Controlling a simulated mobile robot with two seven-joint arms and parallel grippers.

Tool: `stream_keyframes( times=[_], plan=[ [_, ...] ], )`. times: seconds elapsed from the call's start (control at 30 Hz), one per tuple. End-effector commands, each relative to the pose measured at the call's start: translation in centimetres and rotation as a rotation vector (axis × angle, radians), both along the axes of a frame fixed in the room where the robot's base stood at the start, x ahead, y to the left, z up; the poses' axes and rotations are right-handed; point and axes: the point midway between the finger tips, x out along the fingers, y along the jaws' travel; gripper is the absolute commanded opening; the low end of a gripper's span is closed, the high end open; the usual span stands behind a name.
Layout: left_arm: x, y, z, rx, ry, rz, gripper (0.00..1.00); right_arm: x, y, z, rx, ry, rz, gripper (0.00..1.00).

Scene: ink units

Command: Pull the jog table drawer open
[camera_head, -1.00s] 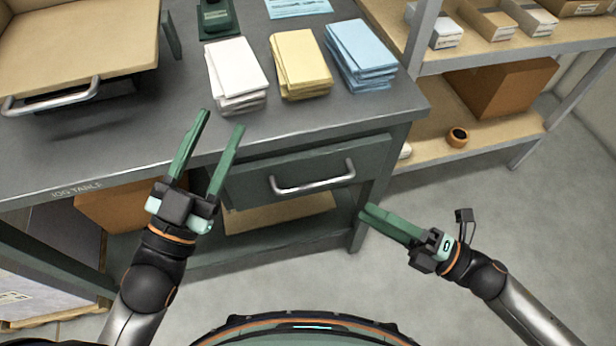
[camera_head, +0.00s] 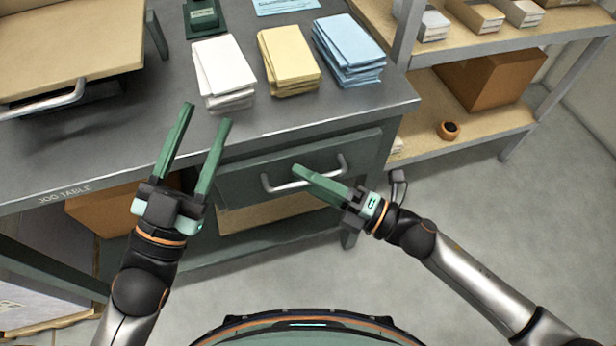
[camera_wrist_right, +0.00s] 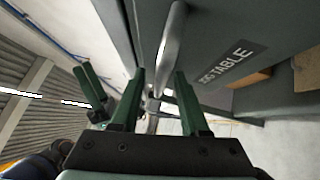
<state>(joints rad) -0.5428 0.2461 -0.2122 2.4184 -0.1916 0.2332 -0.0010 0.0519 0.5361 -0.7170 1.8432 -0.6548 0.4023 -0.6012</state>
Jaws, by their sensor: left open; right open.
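The jog table (camera_head: 120,160) has a dark green drawer (camera_head: 240,178) under its grey top, and the drawer looks closed. A silver bar handle (camera_head: 280,187) runs across its front; it also shows in the right wrist view (camera_wrist_right: 172,45). My right gripper (camera_head: 298,171) overlaps the middle of the handle in the head view. In the right wrist view its fingers (camera_wrist_right: 160,75) are apart, with the bar lined up between their tips; contact cannot be told. My left gripper (camera_head: 206,114) is open and empty, over the table's front edge left of the drawer.
White (camera_head: 223,68), yellow (camera_head: 288,57) and blue (camera_head: 347,45) stacks lie on the table top. A shelf rack (camera_head: 480,130) with boxes stands at the right. A cardboard box (camera_head: 100,210) sits under the table. The floor at the right is clear.

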Motion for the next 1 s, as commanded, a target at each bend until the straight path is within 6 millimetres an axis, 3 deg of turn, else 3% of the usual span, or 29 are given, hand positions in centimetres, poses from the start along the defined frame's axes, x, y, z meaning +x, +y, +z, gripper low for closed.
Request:
stream_keyframes(
  times=[0.07,0.47,1.0],
  plan=[
    [0.00,-0.01,0.02,0.000,-0.001,0.000,0.50,0.00,-0.01,0.00,0.000,0.000,0.000,0.45],
    [0.00,0.00,0.04,0.000,0.000,0.000,0.50,-0.01,-0.04,0.01,0.001,0.000,0.000,0.00],
    [0.02,0.01,0.05,0.001,0.000,0.000,0.50,-0.02,-0.05,0.00,0.000,0.000,0.000,0.00]
  ],
)
